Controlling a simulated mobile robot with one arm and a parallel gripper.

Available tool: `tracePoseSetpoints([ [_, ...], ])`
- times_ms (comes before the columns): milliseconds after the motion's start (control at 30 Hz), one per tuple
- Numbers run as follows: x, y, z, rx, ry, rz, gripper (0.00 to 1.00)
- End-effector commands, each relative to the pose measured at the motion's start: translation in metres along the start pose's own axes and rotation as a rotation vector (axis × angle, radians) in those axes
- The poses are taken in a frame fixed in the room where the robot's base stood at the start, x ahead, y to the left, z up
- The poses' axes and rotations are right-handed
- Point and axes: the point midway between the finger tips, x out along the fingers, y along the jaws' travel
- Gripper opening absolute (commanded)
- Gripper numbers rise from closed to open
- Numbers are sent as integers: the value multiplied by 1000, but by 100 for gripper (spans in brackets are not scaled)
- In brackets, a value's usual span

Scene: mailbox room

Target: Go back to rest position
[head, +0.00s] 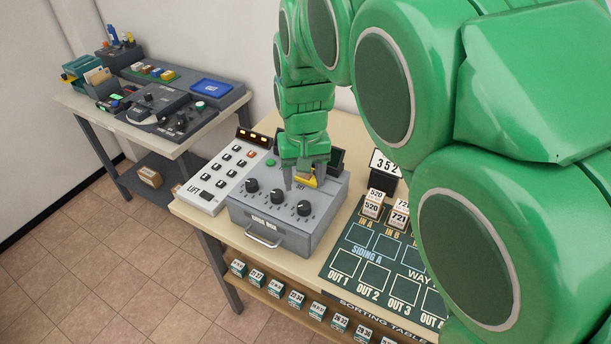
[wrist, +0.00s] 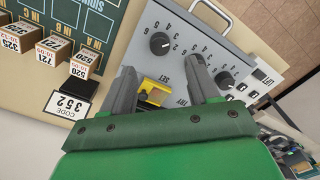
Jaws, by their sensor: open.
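My green arm reaches down from the upper right in the head view. My gripper (head: 305,178) is open, low over the back of the grey code box (head: 275,227), which has three black dials and a front handle. In the wrist view the two grey fingers of my gripper (wrist: 160,72) stand apart. A yellow part (wrist: 155,89) of the box shows between them, near the labels SET and TRY; it also shows in the head view (head: 307,181). I cannot tell whether the fingers touch it. Part of the box is hidden behind the fingers.
A lift panel (head: 222,174) stands left of the box. A code sign reading 352 (head: 384,163) and numbered blocks (head: 373,203) are right, by the green sorting board (head: 357,262). A second table with trays (head: 160,110) stands at the left wall. Floor at front left is clear.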

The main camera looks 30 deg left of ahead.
Motion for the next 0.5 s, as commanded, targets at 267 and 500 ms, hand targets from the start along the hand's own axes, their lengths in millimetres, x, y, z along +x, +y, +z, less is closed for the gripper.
tracePoseSetpoints([
  [267, 0, 2, 1, 3, 0, 0, 60],
  [500, -14, 52, 32, 84, -14, 4, 60],
])
